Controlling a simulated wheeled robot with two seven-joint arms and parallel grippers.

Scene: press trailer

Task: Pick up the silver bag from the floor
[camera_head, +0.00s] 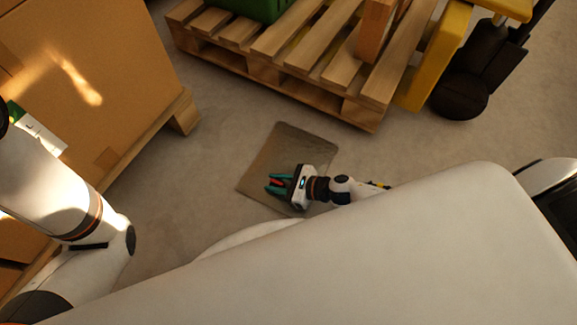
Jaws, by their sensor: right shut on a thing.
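The silver bag (286,144) lies flat on the concrete floor in the middle of the head view. It looks dull grey-brown in this light. My right gripper (272,185) is over the lower part of the bag, with its teal fingers pointing left. It is shut on the bag, though the exact pinch is hard to see. A small red patch shows between the fingers. The gripper and wrist hide part of the bag's lower right side. My left arm shows at the left edge, but its gripper is out of view.
A wooden pallet (300,62) with a green crate (250,8) stands just beyond the bag. A yellow and black pallet truck (462,80) is at upper right. A large cardboard box (95,70) on a pallet stands at left. Bare floor surrounds the bag.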

